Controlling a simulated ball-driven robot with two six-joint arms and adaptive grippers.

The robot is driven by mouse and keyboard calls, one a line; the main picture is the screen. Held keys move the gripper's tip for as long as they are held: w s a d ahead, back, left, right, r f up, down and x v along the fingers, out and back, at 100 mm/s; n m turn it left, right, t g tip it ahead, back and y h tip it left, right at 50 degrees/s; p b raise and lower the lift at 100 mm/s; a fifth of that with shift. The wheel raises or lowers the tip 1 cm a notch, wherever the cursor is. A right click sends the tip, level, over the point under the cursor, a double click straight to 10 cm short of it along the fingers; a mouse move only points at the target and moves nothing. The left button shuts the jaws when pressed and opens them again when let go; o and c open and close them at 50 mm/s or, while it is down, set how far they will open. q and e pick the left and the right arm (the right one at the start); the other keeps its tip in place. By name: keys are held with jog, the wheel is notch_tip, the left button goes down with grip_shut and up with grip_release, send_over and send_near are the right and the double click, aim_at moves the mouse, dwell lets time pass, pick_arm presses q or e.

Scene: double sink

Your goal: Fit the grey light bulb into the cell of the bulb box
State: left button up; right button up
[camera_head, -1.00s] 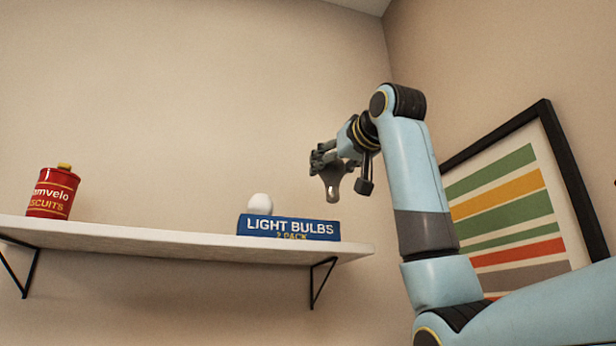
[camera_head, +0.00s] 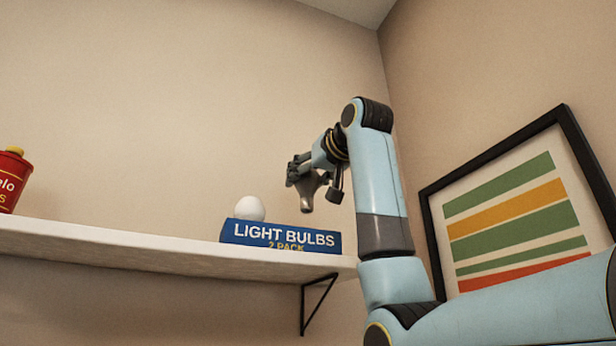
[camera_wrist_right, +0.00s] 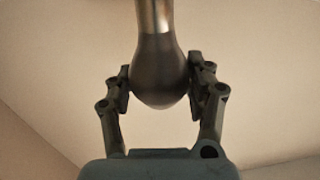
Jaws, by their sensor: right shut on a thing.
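The grey light bulb (camera_head: 309,190) is held in my right gripper (camera_head: 304,175), above the right end of the bulb box and apart from it. In the right wrist view the dark, rounded bulb (camera_wrist_right: 159,72) sits between the two fingers of the gripper (camera_wrist_right: 160,85), its metal base pointing away from the palm. The blue bulb box (camera_head: 280,238), marked "LIGHT BULBS 2 PACK", stands on the shelf. A white bulb (camera_head: 249,209) sticks up from its left part. The box's empty cell is hidden from this low angle. My left gripper is not in view.
The white shelf (camera_head: 120,246) ends just right of the box, with a black bracket (camera_head: 303,305) below. A framed striped picture (camera_head: 520,215) hangs on the right wall. The shelf between tin and box is clear.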

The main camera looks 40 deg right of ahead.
aim_at(311, 198)
jog(key=shift+s+d+f+b, duration=0.1)
jog(key=shift+s+f+b, duration=0.15)
jog(key=shift+f, duration=0.2)
jog(key=shift+s+d+f+b, duration=0.1)
jog(key=shift+f+b, duration=0.25)
jog(key=shift+f, duration=0.05)
notch_tip(311, 198, down, 3)
jog(key=shift+w+a+f+b, duration=0.1)
jog(key=shift+w+b, duration=0.05)
jog(key=shift+b, duration=1.1)
jog(key=shift+f, duration=0.2)
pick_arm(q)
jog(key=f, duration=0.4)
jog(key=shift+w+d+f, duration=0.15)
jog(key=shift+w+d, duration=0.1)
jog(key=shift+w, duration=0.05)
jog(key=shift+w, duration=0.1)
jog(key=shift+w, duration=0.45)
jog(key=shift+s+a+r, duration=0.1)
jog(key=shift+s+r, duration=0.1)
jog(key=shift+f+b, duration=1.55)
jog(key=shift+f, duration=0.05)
pick_arm(e)
jog(key=shift+f, duration=2.05)
